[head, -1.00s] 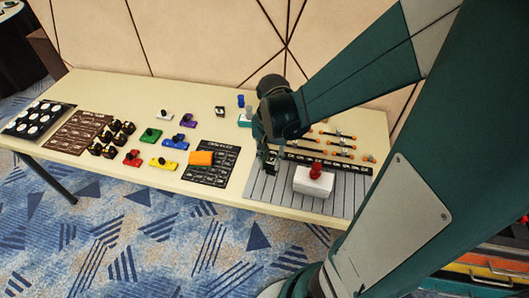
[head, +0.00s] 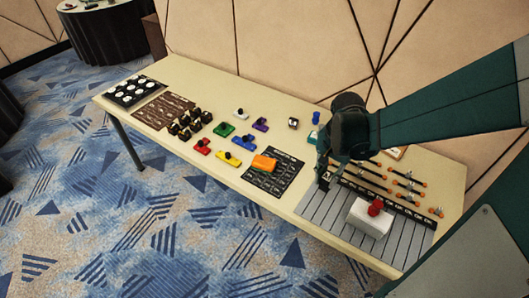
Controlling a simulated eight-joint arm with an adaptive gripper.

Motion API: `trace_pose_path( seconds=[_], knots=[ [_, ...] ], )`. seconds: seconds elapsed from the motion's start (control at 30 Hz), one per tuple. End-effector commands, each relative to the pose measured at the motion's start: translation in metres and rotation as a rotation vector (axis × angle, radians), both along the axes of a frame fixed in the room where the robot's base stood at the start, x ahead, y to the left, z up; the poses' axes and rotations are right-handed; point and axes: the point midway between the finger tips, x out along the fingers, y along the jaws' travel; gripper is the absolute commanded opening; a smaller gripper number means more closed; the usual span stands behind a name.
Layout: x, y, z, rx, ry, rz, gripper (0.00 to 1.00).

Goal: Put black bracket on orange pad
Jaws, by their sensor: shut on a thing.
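The orange pad (head: 264,163) is a small bright block on the black printed sheet (head: 274,176), near the middle of the table, and its top looks bare. My gripper (head: 325,182) points down at the left end of the grey slatted mat (head: 310,206), to the right of the orange pad and apart from it. It is shut on a small dark thing, which fits the black bracket but is too small and dark to make out clearly. My own fingers and wrist hide most of it.
A white block with a red knob (head: 372,217) stands on the grey mat. Orange-tipped rods (head: 400,183) lie behind it. The table's front edge (head: 240,190) is clear.

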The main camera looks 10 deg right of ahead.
Motion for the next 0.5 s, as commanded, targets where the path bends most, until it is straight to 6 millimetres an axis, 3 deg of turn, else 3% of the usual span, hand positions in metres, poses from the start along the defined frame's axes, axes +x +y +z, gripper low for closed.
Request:
trace_pose_path(
  seconds=[0.5],
  knots=[
    [0.116, 0.061, 0.028, 0.0, 0.0, 0.058, 0.05]
  ],
)
